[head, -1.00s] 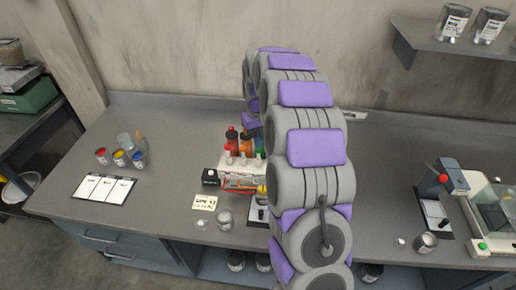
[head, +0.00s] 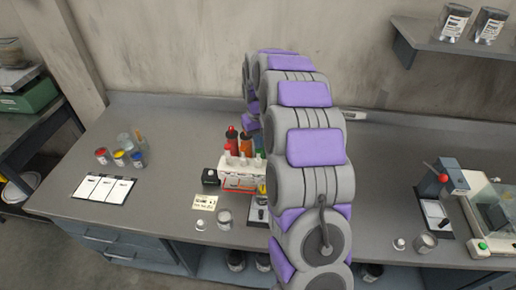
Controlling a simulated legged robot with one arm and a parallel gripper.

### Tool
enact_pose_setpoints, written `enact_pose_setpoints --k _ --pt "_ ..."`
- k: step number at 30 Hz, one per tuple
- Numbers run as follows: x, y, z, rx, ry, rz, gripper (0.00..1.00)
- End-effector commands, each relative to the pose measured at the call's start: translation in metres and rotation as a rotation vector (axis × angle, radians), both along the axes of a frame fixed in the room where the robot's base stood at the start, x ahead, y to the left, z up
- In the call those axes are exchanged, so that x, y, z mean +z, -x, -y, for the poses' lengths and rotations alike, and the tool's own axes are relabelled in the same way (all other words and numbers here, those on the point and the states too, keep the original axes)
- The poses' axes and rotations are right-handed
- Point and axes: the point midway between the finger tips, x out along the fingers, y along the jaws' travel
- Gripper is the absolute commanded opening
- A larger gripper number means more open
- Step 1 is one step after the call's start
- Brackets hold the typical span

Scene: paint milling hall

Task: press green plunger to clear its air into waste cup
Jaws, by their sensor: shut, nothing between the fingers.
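A white dispenser rack (head: 240,175) stands on the bench left of my arm, holding red and orange bottles (head: 246,143) with white-topped parts along its front. A small green part (head: 260,141) shows at its right end, against my arm; I cannot tell whether it is the green plunger. A small cup (head: 224,217) stands on the bench in front of the rack; I cannot tell whether it is the waste cup. My arm curves over the bench and comes down behind the rack's right end. My gripper is hidden behind my arm and the bottles.
Paint pots (head: 120,158) and a white-sheeted board (head: 103,188) lie farther left. A red-knobbed device (head: 440,180) and a glass-sided balance (head: 495,215) stand right. The bench between board and note is clear.

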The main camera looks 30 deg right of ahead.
Motion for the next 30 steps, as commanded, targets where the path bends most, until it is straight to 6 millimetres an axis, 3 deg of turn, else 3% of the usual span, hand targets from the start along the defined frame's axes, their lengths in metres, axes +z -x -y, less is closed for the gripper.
enact_pose_setpoints --k 23,30 --pt "-0.029 0.001 0.0 0.0 -0.001 -0.003 0.0" --pt "-0.028 0.001 0.0 0.0 -0.001 -0.003 0.0"
